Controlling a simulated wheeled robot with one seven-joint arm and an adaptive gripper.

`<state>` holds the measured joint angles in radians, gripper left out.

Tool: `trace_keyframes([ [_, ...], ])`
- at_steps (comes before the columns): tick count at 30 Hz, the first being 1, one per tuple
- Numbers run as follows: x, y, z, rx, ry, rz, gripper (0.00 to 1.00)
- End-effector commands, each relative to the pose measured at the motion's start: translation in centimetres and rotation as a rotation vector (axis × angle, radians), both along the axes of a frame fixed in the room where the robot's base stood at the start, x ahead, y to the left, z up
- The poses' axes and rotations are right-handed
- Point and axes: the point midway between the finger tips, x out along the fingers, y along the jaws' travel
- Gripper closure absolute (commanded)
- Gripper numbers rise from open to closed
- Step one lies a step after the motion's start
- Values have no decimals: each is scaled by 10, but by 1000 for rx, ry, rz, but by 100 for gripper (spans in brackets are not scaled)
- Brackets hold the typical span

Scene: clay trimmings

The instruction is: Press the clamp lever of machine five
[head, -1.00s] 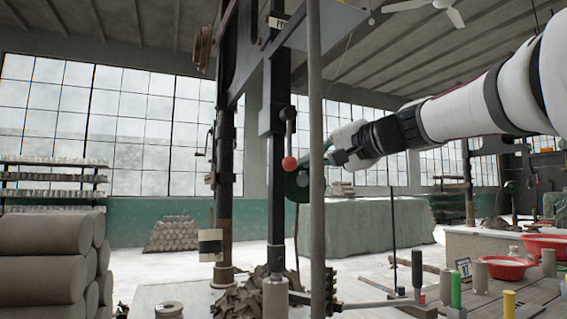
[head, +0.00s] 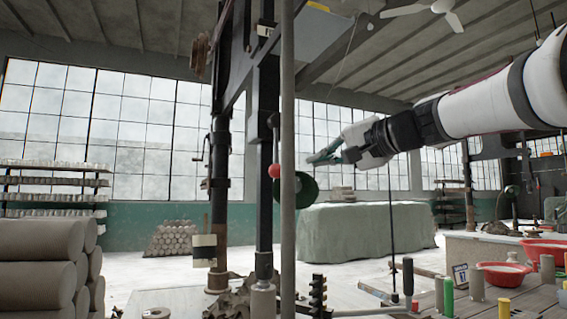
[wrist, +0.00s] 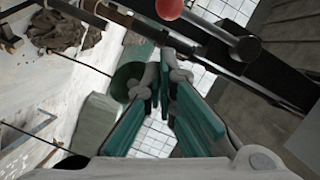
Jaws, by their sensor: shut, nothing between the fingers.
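I cannot read a machine number with certainty. The knob also shows at the top edge of the wrist view (wrist: 169,8). My gripper (head: 312,158) is to the right of the knob and apart from it in the picture, behind the grey pole's right side. Its green-padded fingers are shut and empty, and they also show in the wrist view (wrist: 160,72).
A thin grey upright pole (head: 288,120) stands between the knob and my gripper in the picture. A dark green round part (head: 307,189) lies just below my fingers. A covered table (head: 370,232) stands behind. Tools and red bowls (head: 503,274) are on the bench at lower right.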

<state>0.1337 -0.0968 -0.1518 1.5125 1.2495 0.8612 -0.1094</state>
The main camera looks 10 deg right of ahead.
Motion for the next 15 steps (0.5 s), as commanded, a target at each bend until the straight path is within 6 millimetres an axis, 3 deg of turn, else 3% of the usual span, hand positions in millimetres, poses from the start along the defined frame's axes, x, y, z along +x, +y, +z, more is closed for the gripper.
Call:
trace_keyframes([
  [9,-46,-28,6,0,-1,-3,100],
  [15,-65,-39,8,0,1,-1,100],
])
